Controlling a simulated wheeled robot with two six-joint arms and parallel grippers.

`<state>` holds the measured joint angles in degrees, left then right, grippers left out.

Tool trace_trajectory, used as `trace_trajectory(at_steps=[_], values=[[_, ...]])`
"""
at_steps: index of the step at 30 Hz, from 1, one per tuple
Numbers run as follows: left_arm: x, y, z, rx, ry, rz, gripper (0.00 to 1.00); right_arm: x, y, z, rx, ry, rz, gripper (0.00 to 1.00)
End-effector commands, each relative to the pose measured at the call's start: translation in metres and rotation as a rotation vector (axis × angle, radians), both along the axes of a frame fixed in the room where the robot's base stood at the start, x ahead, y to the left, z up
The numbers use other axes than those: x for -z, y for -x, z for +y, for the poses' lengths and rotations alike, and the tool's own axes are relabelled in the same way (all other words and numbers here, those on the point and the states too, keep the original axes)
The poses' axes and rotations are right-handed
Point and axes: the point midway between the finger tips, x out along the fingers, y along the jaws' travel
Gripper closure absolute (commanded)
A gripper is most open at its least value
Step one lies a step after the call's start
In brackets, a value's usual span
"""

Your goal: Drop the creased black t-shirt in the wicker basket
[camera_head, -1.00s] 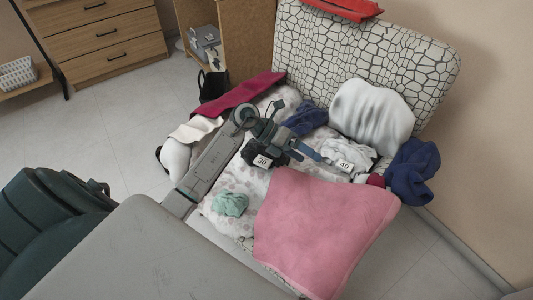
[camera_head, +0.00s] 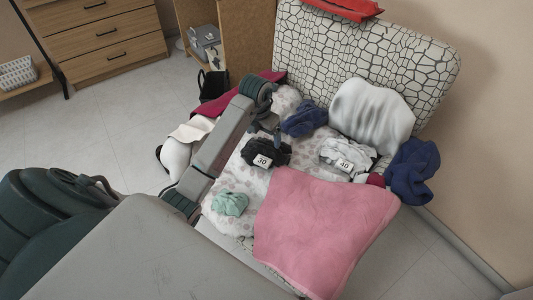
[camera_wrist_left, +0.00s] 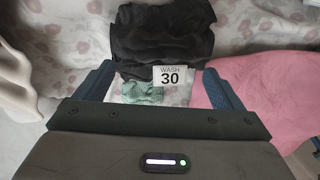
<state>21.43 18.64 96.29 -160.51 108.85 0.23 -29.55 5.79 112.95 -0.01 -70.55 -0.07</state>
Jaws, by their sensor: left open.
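The creased black t-shirt (camera_head: 268,149) lies crumpled on the bed, with a white tag marked 30 on it. In the left wrist view the black t-shirt (camera_wrist_left: 165,30) lies just beyond the fingertips. My left gripper (camera_head: 265,129) is open and empty beside the shirt's far edge in the head view. In the left wrist view its blue fingers (camera_wrist_left: 158,72) stand apart, with the tag between them. Whether they touch the cloth cannot be told. My right gripper is not in view. No clearly wicker basket shows; a small white basket (camera_head: 17,73) sits at far left.
A pink cloth (camera_head: 320,220), a mint cloth (camera_head: 230,203), a navy garment (camera_head: 304,119) and a grey garment (camera_head: 340,151) tagged 40 lie around the shirt. A white pillow (camera_head: 372,115) and another blue garment (camera_head: 411,171) are at right. Floor at left is clear.

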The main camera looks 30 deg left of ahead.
Motion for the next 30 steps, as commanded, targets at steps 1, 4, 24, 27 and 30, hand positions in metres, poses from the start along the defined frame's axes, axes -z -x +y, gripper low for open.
trace_trajectory(at_steps=[1,4,24,27,30], values=[[0.005,0.0,0.0,0.0,0.001,0.002,0.11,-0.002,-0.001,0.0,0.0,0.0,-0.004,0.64],[0.011,-0.002,0.0,0.001,0.001,0.0,0.11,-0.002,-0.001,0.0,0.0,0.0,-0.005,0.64],[0.059,-0.015,-0.003,0.001,0.001,-0.001,0.15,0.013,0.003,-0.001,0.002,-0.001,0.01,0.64],[0.059,-0.015,-0.003,0.001,0.001,-0.001,0.34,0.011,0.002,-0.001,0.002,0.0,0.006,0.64],[0.059,-0.015,-0.003,0.001,0.001,-0.001,0.54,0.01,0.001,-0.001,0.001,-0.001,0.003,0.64]])
